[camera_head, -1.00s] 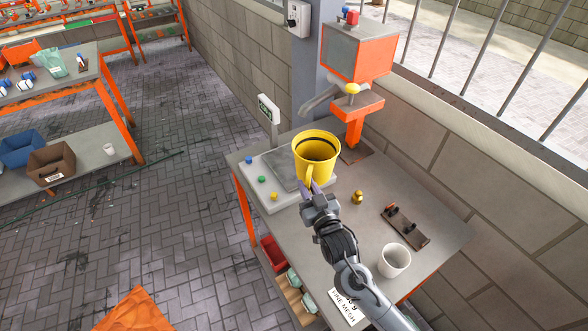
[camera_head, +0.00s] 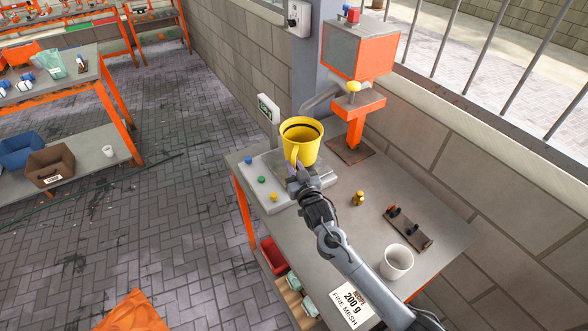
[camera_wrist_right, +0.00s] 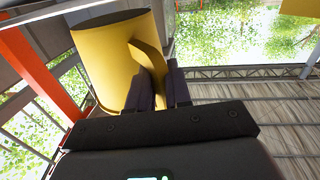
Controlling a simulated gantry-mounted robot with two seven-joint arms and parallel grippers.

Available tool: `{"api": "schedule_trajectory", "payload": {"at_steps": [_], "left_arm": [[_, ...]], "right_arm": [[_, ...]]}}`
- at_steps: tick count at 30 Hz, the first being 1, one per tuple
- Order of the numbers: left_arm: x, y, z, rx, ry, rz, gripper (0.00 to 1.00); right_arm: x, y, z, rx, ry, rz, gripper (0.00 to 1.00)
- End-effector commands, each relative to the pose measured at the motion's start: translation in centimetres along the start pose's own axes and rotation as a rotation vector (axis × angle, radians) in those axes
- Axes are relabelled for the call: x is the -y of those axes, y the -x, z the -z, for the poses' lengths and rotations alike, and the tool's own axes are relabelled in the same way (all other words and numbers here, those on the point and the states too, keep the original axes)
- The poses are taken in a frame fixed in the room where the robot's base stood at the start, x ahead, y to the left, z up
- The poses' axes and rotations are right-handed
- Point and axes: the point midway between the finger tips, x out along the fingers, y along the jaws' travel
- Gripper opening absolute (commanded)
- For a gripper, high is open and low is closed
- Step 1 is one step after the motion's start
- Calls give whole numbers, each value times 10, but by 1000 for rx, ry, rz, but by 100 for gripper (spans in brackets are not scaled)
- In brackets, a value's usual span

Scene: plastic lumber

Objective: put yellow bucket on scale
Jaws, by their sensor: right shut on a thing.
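The yellow bucket (camera_head: 303,150), a mug-like pail with a side handle and a dark band inside its rim, is upright over the scale. My right gripper (camera_head: 297,173) is shut on its handle from the near side. The right wrist view also shows the bucket (camera_wrist_right: 108,65), with the fingers (camera_wrist_right: 161,88) closed around the handle. The scale (camera_head: 279,202) has a pale base, coloured buttons, a grey plate and an upright display (camera_head: 267,108). The bucket hides part of the plate; I cannot tell whether its bottom touches it. My left gripper is not in view.
An orange and grey machine (camera_head: 357,65) stands behind the bucket. A small brass weight (camera_head: 358,198), a dark rack (camera_head: 408,229), a white cup (camera_head: 396,263) and a "200 g fine mesh" card (camera_head: 350,302) are on the worktable (camera_head: 330,240) to the right and front.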

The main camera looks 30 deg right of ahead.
Motion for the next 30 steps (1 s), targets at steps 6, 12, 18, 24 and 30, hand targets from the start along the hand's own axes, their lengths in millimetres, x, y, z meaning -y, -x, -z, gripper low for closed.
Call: {"api": "schedule_trajectory", "payload": {"at_steps": [6, 12, 18, 24, 30], "left_arm": [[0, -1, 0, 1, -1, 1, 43], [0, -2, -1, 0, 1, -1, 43], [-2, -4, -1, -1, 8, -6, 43], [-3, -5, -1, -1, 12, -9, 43], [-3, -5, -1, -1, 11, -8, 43]], "right_arm": [[0, 0, -5, -3, -1, 0, 0], [0, 0, -7, -3, -1, 0, 0], [0, 0, -14, -2, -1, -1, 0], [0, 0, -17, -3, -1, -1, 0], [0, 0, -18, -1, -1, 0, 39]]}}
